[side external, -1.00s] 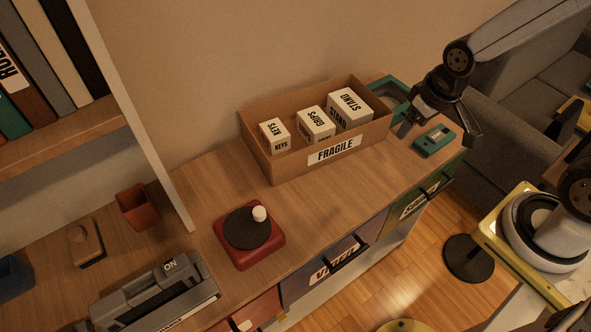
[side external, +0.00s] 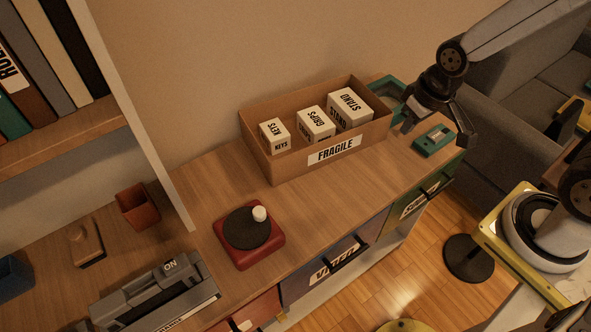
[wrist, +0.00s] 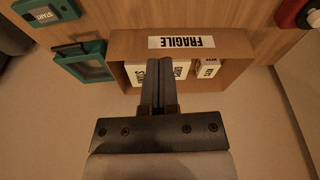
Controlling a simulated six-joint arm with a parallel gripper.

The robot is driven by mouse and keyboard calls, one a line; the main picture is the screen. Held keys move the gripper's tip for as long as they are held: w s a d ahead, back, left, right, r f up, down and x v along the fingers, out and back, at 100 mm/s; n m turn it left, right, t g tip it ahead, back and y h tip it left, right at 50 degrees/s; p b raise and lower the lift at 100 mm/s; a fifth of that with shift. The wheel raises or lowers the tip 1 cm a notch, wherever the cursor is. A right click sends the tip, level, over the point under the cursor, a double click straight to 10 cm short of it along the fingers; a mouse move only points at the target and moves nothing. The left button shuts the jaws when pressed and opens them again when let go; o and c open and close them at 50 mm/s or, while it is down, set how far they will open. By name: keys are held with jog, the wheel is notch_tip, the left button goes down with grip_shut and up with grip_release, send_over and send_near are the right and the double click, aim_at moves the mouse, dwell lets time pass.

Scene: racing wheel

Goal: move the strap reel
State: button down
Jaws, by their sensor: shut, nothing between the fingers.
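I cannot identify a strap reel for certain. The closest match is a red base with a black disc and a white knob (side external: 248,233), which sits on the wooden counter (side external: 330,203). Its red edge appears at the top right of the wrist view (wrist: 290,14). My gripper (side external: 406,127) is above the far right end of the counter, well away from that red base and beside the cardboard box. In the wrist view its fingers (wrist: 156,62) are pressed together with nothing between them, in front of the box.
The FRAGILE cardboard box (side external: 280,172) holds KEYS, GRIPS and STAND cartons. A teal START device (side external: 434,141) and a teal frame (wrist: 84,66) are near my gripper. A red cup (side external: 138,207) and a grey ON machine (side external: 160,295) are at left. The counter before the box is clear.

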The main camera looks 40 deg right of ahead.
jog(key=w+a+f, duration=0.2)
jog(key=w+a, duration=0.1)
jog(key=a, duration=0.5)
jog(key=g, duration=0.3)
send_over(269, 265)
jog(key=s, duration=0.4)
notch_tip(269, 265, down, 8)
jog(key=shift+s+r, duration=0.15)
jog(key=shift+r, duration=0.05)
jog(key=shift+f, duration=0.15)
notch_tip(269, 265, down, 10)
jog(key=shift+r, duration=0.2)
jog(key=w, duration=0.3)
jog(key=shift+w, duration=0.55)
jog(key=shift+w, duration=0.1)
